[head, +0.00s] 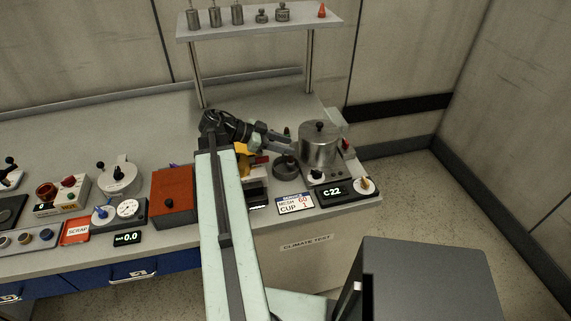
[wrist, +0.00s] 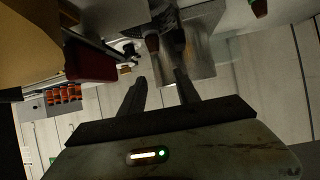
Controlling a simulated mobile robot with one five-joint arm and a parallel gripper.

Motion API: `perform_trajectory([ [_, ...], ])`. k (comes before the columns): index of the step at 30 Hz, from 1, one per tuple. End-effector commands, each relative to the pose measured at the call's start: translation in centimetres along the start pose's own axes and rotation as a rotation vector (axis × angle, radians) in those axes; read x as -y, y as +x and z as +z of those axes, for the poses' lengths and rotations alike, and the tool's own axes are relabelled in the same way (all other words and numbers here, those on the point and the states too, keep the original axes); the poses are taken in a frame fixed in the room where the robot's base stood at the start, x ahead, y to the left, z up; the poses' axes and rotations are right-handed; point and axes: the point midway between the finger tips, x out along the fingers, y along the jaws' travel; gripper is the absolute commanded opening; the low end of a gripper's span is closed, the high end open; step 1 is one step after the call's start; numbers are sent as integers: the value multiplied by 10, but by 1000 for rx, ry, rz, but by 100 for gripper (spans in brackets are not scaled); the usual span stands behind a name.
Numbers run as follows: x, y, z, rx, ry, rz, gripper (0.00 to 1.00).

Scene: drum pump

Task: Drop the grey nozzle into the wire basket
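My gripper (head: 291,144) is at the right end of the bench, its fingers pointing right toward a lidded metal pot (head: 318,152). In the wrist view my gripper (wrist: 160,78) has its two fingers apart with nothing seen between them. I cannot make out a grey nozzle for certain in either view. I cannot identify a wire basket either. A dark round cup-like piece (head: 285,166) stands on the bench just below the fingers; I cannot tell what it is. My arm hides part of the bench behind it.
A raised shelf (head: 260,24) with several metal pieces and a red cone (head: 322,10) stands at the back. An orange-red box (head: 173,195), a red scrap tray (head: 76,232) and dials are left of my arm. A C22 display (head: 332,191) sits before the pot.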

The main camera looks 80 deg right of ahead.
Motion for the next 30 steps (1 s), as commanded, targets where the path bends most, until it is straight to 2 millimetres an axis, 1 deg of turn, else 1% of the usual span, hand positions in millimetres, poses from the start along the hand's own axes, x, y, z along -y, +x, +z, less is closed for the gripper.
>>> perform_trajectory([
  [5,0,0,0,0,0,0,38],
  [8,0,-6,-1,0,-1,-1,38],
  [11,1,-22,-3,0,-2,-4,38],
  [15,2,-52,-4,0,-2,-3,38],
  [18,2,-69,-2,0,-2,-3,38],
  [20,2,-76,-1,0,-2,-2,38],
  [24,1,-81,1,0,0,0,38],
  [30,1,-81,2,0,0,-1,38],
])
